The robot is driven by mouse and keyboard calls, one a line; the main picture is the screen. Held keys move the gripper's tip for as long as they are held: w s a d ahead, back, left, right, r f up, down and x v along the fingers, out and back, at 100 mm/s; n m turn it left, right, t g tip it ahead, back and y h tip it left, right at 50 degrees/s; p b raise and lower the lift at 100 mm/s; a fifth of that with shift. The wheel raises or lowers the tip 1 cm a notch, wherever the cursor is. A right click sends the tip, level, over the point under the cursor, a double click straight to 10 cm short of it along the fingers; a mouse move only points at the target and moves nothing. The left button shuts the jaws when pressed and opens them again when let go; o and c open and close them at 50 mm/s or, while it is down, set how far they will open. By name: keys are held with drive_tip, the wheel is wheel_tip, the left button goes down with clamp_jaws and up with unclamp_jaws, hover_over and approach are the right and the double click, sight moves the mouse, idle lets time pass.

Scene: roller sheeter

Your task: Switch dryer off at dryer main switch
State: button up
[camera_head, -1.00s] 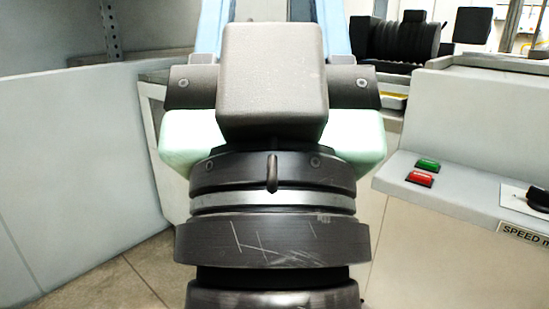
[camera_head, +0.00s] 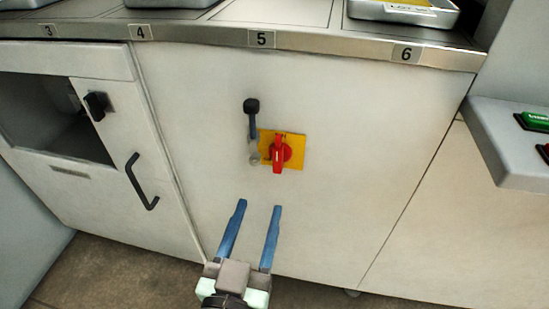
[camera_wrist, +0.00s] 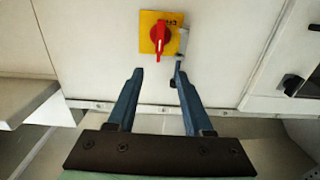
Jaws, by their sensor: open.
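The main switch is a red rotary handle (camera_head: 278,153) on a yellow plate (camera_head: 296,148), set in the pale front panel. The red handle stands roughly vertical. In the wrist view the red handle (camera_wrist: 159,38) and yellow plate (camera_wrist: 174,20) are ahead of my fingers, near the top middle. My gripper (camera_head: 258,206) is open and empty, with two blue fingers below the switch, apart from it in the picture. It also shows in the wrist view (camera_wrist: 158,72).
A lever with a black knob (camera_head: 251,106) stands just left of the switch. A cabinet with a black handle (camera_head: 140,182) and black knob (camera_head: 97,105) is further left. A numbered metal counter edge (camera_head: 330,44) runs above. A ledge with green and red buttons (camera_head: 534,121) is at right.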

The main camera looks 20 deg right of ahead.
sight(277, 155)
drive_tip(key=x, duration=1.3)
drive_tip(key=shift+s+f, duration=0.1)
drive_tip(key=shift+f, duration=0.1)
drive_tip(key=shift+c, duration=0.2)
clamp_jaws()
